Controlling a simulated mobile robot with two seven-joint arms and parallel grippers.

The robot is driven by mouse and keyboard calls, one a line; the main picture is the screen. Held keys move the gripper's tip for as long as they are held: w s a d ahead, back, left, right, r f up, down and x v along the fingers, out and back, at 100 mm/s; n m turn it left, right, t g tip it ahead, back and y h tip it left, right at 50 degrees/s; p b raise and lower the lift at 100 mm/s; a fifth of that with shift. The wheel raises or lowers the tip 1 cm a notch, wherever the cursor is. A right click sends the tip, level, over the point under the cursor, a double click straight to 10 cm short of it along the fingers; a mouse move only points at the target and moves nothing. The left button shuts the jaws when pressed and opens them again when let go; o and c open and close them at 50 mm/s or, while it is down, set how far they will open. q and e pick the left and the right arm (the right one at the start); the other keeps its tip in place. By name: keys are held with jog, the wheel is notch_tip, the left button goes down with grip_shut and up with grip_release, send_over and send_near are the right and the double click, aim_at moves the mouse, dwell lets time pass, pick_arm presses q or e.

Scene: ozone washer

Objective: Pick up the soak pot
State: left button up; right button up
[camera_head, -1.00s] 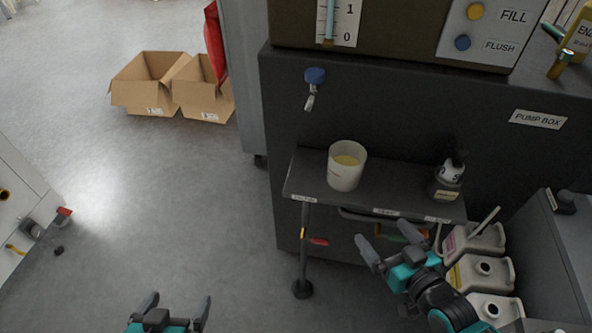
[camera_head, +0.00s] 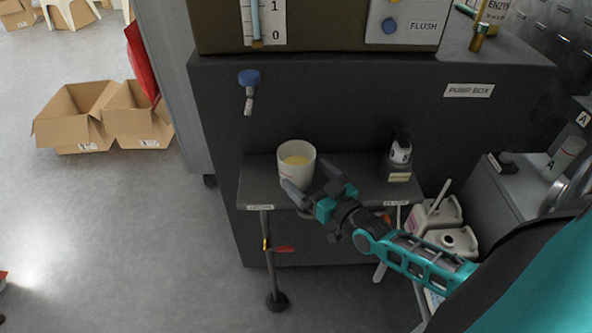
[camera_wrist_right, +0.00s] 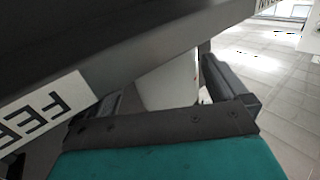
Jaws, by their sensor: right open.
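The soak pot, taken to be the white cup with pale yellow contents (camera_head: 296,158), stands upright on the small dark shelf (camera_head: 262,170) in the head view. My right gripper (camera_head: 316,183) is open in front of the pot, at its lower right. One finger overlaps the pot's lower front and the other is to its right; I cannot tell whether they touch it. In the right wrist view one dark finger (camera_wrist_right: 228,80) shows beside a pale surface (camera_wrist_right: 168,84), which may be the pot. My left gripper is out of view.
A dark bottle with a white band (camera_head: 398,160) stands at the shelf's right end. A blue-handled tap (camera_head: 249,80) juts from the pump box (camera_head: 340,100) above the pot. Jugs (camera_head: 440,215) stand below right. Open cardboard boxes (camera_head: 78,118) lie on the floor at left.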

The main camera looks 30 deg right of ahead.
aim_at(286, 156)
jog(key=w, duration=0.5)
jog(key=shift+w+a+r+b, duration=0.1)
jog(key=shift+a+r+b, duration=0.1)
jog(key=shift+a+b, duration=0.15)
jog(key=c, duration=0.7)
jog(key=shift+c, duration=0.5)
jog(key=shift+r, duration=0.25)
